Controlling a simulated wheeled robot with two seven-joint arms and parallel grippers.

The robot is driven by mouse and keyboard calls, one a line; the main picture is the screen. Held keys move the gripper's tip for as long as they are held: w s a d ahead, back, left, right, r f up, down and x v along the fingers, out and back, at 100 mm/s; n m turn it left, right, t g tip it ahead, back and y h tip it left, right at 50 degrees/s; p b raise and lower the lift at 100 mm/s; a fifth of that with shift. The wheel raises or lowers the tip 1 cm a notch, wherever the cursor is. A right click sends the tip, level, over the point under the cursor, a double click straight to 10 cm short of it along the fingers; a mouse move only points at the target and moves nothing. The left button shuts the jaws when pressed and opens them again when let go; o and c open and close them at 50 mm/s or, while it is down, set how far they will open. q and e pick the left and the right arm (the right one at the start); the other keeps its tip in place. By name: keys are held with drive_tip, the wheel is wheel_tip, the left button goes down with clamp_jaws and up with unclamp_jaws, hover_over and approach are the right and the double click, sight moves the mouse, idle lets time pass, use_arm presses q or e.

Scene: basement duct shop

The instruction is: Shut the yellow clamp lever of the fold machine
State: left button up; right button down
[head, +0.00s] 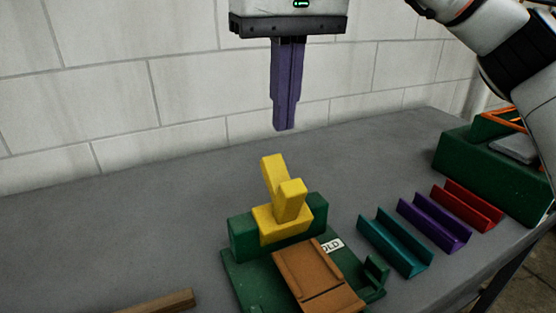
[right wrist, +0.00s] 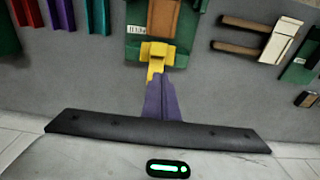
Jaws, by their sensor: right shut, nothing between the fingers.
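The fold machine (head: 240,274) is a green base on the grey bench, with a brown folded piece (head: 318,274) lying on it. Its yellow clamp lever (head: 272,174) stands raised and slightly tilted at the machine's back. The lever also shows in the right wrist view (right wrist: 156,62), partly hidden behind my fingers. My right gripper (head: 285,128) points down above and behind the lever, apart from it in the head view. Its purple fingers are together and empty; they show too in the right wrist view (right wrist: 160,82). My left gripper is not in view.
Teal (head: 395,243), purple (head: 435,222) and red (head: 467,205) channels lie right of the machine. A green box (head: 485,172) stands at the far right. A wooden bar (head: 158,302) lies at front left. A block wall (head: 100,80) closes the back; the bench's left is clear.

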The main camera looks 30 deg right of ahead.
drive_tip(key=b, duration=0.2)
approach(277, 188)
drive_tip(key=f, duration=0.5)
drive_tip(key=shift+w+d+f, duration=0.1)
drive_tip(key=shift+w+f, duration=0.05)
drive_tip(key=shift+w, duration=0.05)
